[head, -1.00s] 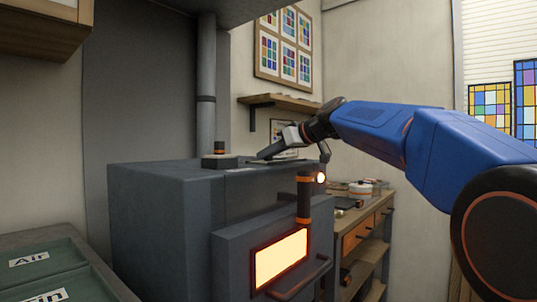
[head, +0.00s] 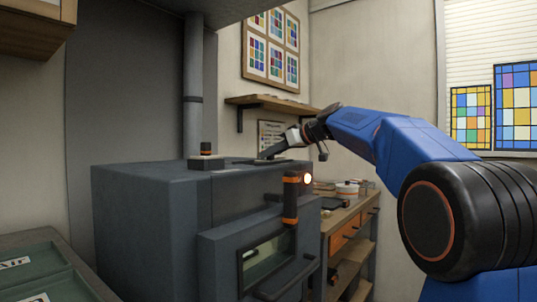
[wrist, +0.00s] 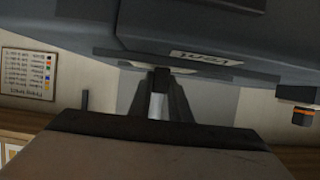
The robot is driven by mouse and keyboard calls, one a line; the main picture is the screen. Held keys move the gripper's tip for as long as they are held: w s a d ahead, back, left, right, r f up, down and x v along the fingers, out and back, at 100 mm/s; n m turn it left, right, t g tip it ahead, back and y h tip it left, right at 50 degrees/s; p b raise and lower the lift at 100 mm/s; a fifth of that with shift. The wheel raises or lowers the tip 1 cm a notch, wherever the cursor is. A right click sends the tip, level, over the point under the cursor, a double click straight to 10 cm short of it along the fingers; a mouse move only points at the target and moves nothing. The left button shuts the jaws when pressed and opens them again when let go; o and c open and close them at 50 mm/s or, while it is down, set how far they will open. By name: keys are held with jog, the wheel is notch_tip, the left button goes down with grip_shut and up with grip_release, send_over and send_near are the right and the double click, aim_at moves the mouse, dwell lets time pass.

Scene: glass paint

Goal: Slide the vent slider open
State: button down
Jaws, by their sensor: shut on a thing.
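The grey kiln (head: 140,205) fills the middle of the head view. A flat plate lies on its top, and my gripper (head: 266,155) reaches down to it from the right. In the wrist view my gripper (wrist: 160,88) is shut on a small dark tab, which I take for the vent slider (wrist: 160,77). The tab is mostly hidden between the fingers. An upside-down label (wrist: 198,58), apparently reading "VENT", is just beyond it on the kiln. How far the slider stands open cannot be told.
A black knob with an orange band (head: 206,149) stands on the kiln top, left of my gripper. An upright black and orange handle (head: 291,197) and a window (head: 265,256) are at the kiln's front. A wooden bench (head: 345,222) is behind right, below a shelf (head: 270,103).

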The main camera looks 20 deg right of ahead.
jog(key=c, duration=1.6)
grip_release()
jog(key=shift+w+d, duration=0.2)
jog(key=shift+d, duration=0.1)
jog(key=shift+c, duration=0.2)
jog(key=v, duration=1.7)
jog(key=shift+s, duration=0.25)
jog(key=shift+d, duration=0.1)
